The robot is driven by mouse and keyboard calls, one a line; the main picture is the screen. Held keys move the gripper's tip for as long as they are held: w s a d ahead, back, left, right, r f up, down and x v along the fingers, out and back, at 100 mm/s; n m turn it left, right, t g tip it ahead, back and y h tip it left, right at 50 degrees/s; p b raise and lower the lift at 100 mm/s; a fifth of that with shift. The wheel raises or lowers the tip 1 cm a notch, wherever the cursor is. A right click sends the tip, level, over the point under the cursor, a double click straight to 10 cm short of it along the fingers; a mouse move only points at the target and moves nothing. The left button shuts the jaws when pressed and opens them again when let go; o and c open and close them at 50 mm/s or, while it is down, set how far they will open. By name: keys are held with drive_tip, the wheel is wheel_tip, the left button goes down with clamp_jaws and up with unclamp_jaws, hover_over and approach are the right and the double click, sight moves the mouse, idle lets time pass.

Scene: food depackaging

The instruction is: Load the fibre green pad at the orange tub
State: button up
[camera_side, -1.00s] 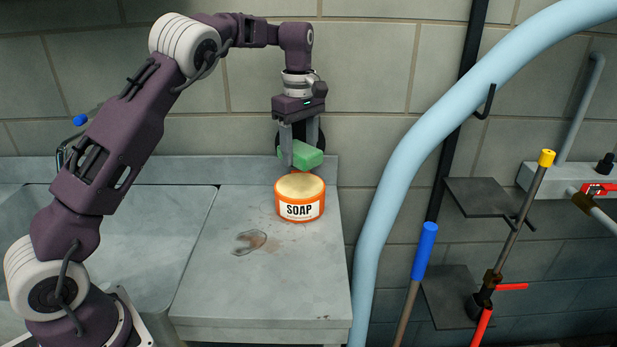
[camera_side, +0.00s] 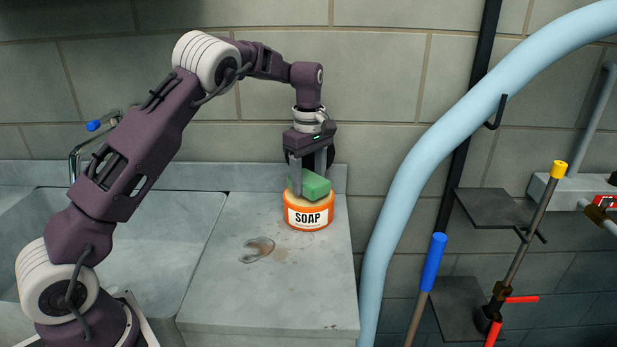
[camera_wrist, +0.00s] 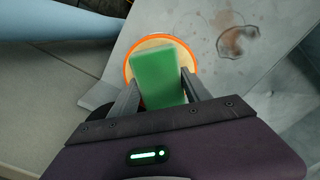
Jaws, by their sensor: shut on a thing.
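The green fibre pad (camera_side: 315,185) is held between the fingers of my gripper (camera_side: 308,180), which is shut on it. The orange tub (camera_side: 308,213), labelled SOAP, stands upright on the counter directly below. In the side view the pad's lower edge meets the tub's top; whether it presses on the cream-coloured contents I cannot tell. In the wrist view the pad (camera_wrist: 158,75) lies between the two fingers and covers most of the tub's opening. The tub's orange rim (camera_wrist: 128,68) shows around it, with some pale contents at the far side.
The grey counter (camera_side: 230,290) has a wet, brownish stain (camera_side: 258,249) left of the tub and is otherwise clear. A sink basin (camera_side: 150,255) lies to the left. A tiled wall stands behind. A thick light-blue pipe (camera_side: 400,190) rises on the right, near handled tools.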

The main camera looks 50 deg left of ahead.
drive_tip(key=shift+f, duration=0.6)
idle(1.4)
drive_tip(key=shift+r, duration=3.55)
drive_tip(key=s+d+f+m, duration=0.3)
drive_tip(key=s+d+m, duration=0.3)
drive_tip(key=m, duration=0.3)
drive_tip(key=s+d+f+m, duration=0.3)
drive_tip(key=s+d+m, duration=0.2)
drive_tip(key=d+m, duration=0.3)
drive_tip(key=shift+s+f+m, duration=0.15)
drive_tip(key=shift+s+m, duration=0.25)
drive_tip(key=shift+m, duration=0.1)
